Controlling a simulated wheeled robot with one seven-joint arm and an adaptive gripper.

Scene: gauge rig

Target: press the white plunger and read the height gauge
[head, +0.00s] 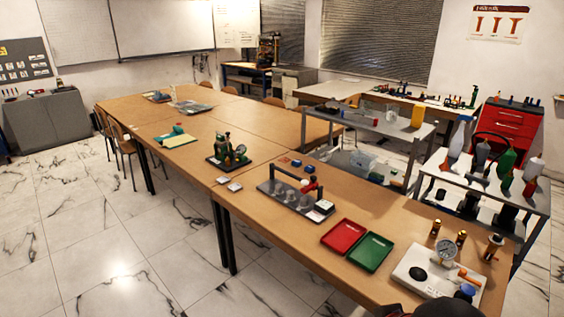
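A white board (411,290) lies on the near right end of the wooden table. On it stands a round white-faced dial gauge (446,252). Its needle and numbers are too small to read. An orange handle (468,276), a black round knob (418,273) and a blue knob (467,290) are also on the board. I cannot make out a white plunger for sure. I cannot tell whether this dial is the height gauge.
A red tray (343,237) and a green tray (371,252) lie left of the board. Brass pieces (461,238) stand behind it. A dark rack (292,196) is farther left. A grey shelf cart (534,201) with bottles is behind the table. The tiled floor at left is clear.

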